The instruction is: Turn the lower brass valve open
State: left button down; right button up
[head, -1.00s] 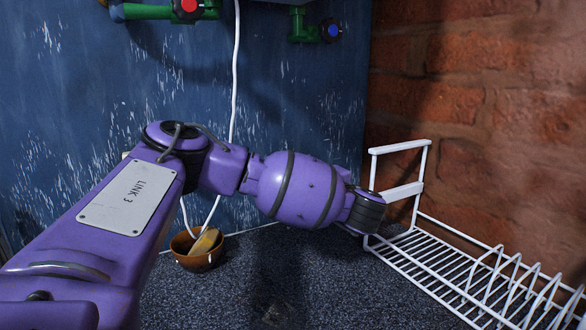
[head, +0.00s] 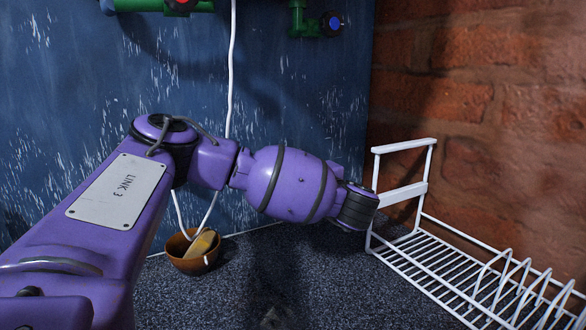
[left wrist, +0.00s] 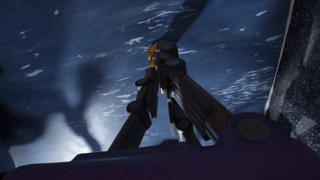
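My left arm (head: 290,183) crosses the head view from the left, and its wrist end points right. Its gripper is hidden in that view. In the left wrist view my left gripper (left wrist: 157,58) has its dark fingers drawn together at the tips, in front of the blue wall. A small brass-coloured piece (left wrist: 153,53) shows at the fingertips. I cannot tell whether it is part of the brass valve or is gripped. No brass valve can be made out clearly in the head view. My right gripper is not in view.
A green pipe with a blue knob (head: 332,23) is at the top. Another green pipe (head: 150,5) carries a partly cut-off red knob. A brown bowl (head: 190,262) stands on the speckled counter (head: 330,275). A white wire rack (head: 400,192) stands by the brick wall at right.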

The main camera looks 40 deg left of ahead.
pick_arm(q)
jog(key=n+p, duration=0.1)
jog(key=n, duration=1.6)
jog(key=shift+r+n, duration=0.15)
jog(key=shift+n, duration=0.25)
dwell(0.7)
jog(key=c, duration=2)
grip_release()
